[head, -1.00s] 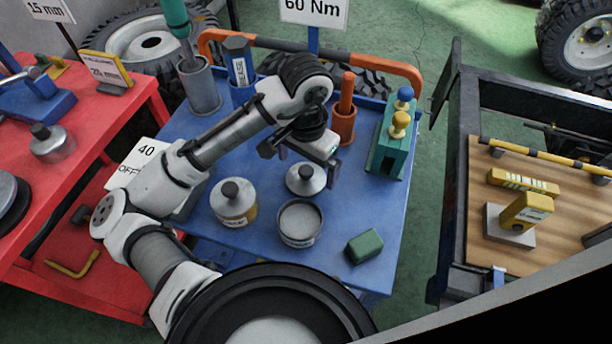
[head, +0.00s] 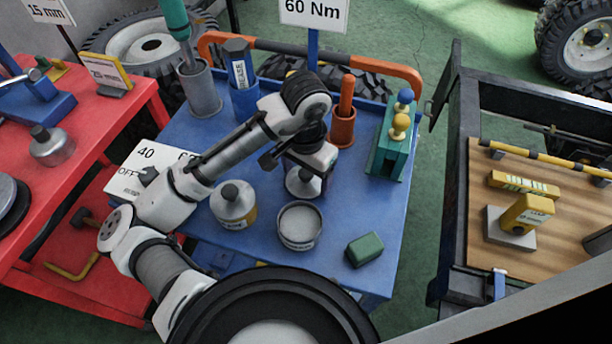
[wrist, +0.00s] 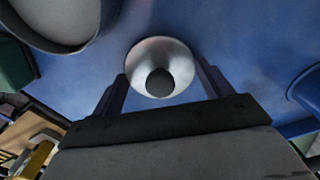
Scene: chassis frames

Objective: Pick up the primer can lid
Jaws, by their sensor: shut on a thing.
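The primer can lid (head: 301,185) is a pale metal disc with a dark round knob, on the blue bench top in the head view. In the wrist view the lid (wrist: 160,52) lies between my two fingers, its knob toward me. My gripper (head: 306,182) is above the lid, pointing down, with a finger at either side of its rim; it also shows in the wrist view (wrist: 160,72). It is shut on the lid. My wrist partly hides the lid in the head view. An open grey can (head: 299,226) stands just in front of the lid.
A can with a knobbed lid (head: 233,206) stands to the left. A green block (head: 365,249) lies to the front right. An orange cup (head: 342,128) and a teal stand (head: 391,150) are close behind and right. Bare blue surface (head: 360,205) lies to the right.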

